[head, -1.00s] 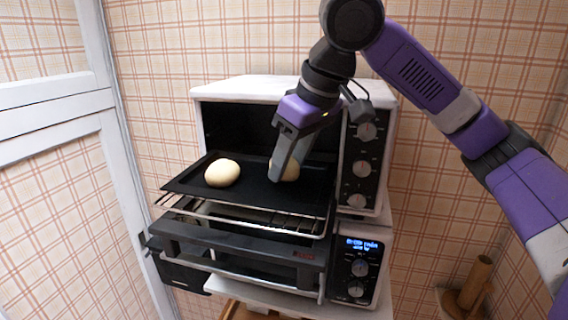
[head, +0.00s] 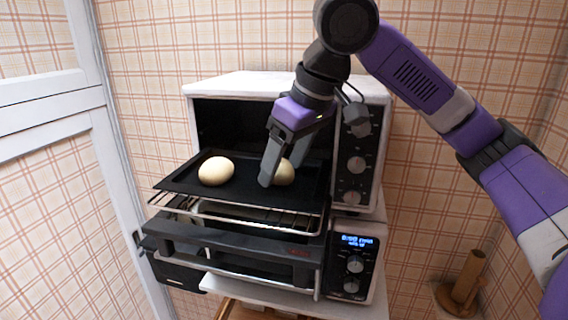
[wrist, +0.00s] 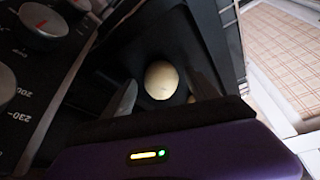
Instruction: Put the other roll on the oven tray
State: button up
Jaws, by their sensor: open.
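The black oven tray (head: 240,188) sticks out of the upper oven on a wire rack. One pale roll (head: 216,170) sits on the tray's left part. A second pale roll (head: 285,173) sits on its right part, partly hidden behind my gripper (head: 266,184). My gripper is open, its fingers pointing down at this right roll. In the wrist view, a roll (wrist: 161,80) lies on the dark tray between the two spread fingers, with dark gaps on both sides of it.
The upper oven's knob panel (head: 355,160) stands close to the right of my gripper. A second oven (head: 355,265) with a lit display is below, its door (head: 235,245) open. A wooden holder (head: 462,285) stands at the lower right. The tray's middle is clear.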

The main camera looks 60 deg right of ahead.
jog(key=b+v, duration=0.2)
jog(key=v, duration=1)
jog(key=shift+f, duration=0.1)
